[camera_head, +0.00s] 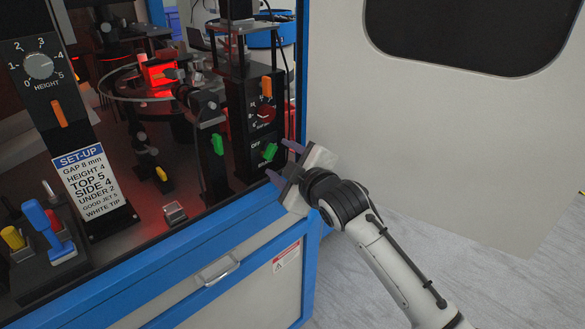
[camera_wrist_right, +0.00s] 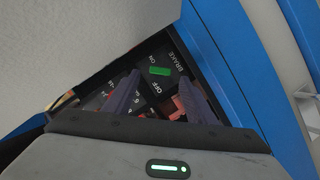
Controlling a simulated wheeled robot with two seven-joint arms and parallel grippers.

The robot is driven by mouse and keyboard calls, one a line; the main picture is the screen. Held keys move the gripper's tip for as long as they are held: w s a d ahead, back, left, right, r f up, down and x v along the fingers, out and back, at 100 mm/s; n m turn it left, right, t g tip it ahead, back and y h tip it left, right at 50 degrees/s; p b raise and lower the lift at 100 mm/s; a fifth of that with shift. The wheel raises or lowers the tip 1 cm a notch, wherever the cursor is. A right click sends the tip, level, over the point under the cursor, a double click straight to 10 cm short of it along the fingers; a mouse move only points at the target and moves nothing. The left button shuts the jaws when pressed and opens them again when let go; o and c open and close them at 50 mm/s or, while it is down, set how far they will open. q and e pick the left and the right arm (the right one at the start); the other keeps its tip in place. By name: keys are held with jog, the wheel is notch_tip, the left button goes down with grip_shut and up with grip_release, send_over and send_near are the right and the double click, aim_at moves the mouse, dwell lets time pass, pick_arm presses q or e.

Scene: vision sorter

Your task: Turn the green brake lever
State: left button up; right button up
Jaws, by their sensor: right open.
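The green brake lever (camera_head: 269,152) is on the lower part of a black panel, beside the OFF marking. In the right wrist view the green lever (camera_wrist_right: 159,71) lies near the ON marking, with BRAKE printed beside it. My right gripper (camera_head: 282,163) is open, with its two dark purple fingers pointing at the panel, just right of the lever in the head view. In the right wrist view the gripper (camera_wrist_right: 160,80) has the lever ahead, between the fingertip lines. No contact shows. My left gripper is not in view.
Another green lever (camera_head: 217,144) stands on a post to the left. An orange lever and a red dial (camera_head: 265,113) sit above the brake. The blue cabinet frame (camera_head: 301,70) and a pale panel (camera_head: 420,130) are close to my right gripper. Floor is open at right.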

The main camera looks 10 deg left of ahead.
jog(key=shift+v, duration=2.95)
